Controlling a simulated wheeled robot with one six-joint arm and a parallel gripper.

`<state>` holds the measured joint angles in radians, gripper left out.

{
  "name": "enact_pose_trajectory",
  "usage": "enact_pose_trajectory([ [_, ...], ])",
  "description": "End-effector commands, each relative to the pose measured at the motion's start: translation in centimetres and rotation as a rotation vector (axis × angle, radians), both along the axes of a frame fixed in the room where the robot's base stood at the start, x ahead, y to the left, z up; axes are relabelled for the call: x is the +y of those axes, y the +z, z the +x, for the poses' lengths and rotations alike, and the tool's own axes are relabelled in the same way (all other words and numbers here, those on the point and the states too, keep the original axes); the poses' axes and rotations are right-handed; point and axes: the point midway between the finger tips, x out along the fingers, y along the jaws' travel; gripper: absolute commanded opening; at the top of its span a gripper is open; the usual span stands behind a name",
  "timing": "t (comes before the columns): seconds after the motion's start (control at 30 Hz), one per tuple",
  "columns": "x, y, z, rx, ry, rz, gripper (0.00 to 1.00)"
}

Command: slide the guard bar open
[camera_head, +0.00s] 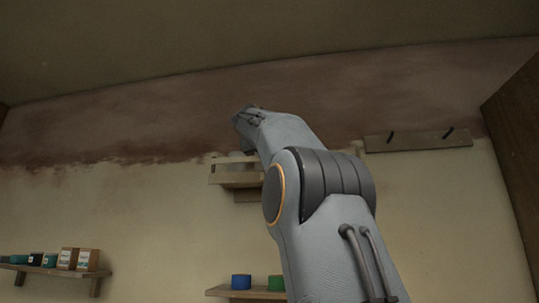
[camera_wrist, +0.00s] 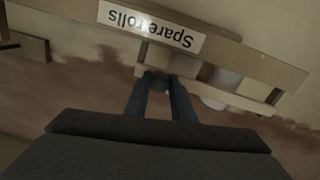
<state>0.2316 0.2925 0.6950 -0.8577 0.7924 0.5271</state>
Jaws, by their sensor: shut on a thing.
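In the wrist view, a wooden shelf front (camera_wrist: 245,55) carries an upside-down label reading "Spare rolls" (camera_wrist: 150,27). Behind it, a pale narrow strip that looks like the guard bar (camera_wrist: 245,102) runs across, with whitish rolls (camera_wrist: 226,78) beside it. My gripper (camera_wrist: 159,83) is shut on a small dark round knob (camera_wrist: 158,86) at the strip's left part. How the knob joins the bar is hard to see. In the head view the shelf (camera_head: 233,179) shows left of my arm; my fingertips and the knob cannot be made out there.
A hook rail (camera_head: 415,140) is on the wall to the right. A lower shelf (camera_head: 245,293) holds a blue tub (camera_head: 241,282) and a green tub (camera_head: 276,283). A left shelf (camera_head: 55,271) holds several boxes and tubs. The wall between them is bare.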

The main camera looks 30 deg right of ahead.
Motion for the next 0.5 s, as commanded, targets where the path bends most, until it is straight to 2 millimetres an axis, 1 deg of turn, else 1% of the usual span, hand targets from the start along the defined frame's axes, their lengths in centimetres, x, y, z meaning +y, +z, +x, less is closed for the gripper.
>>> enact_pose_trajectory([
  [0.03,0.2,0.04,0.17,-0.002,0.005,-0.002,0.26],
  [0.1,0.22,0.05,0.17,-0.002,0.007,-0.002,0.38],
  [0.13,0.21,0.04,0.17,-0.002,0.005,-0.002,0.42],
  [0.4,0.05,0.04,0.03,-0.002,0.002,-0.002,0.42],
  [0.5,0.38,0.0,-0.27,-0.003,0.002,-0.001,0.42],
])
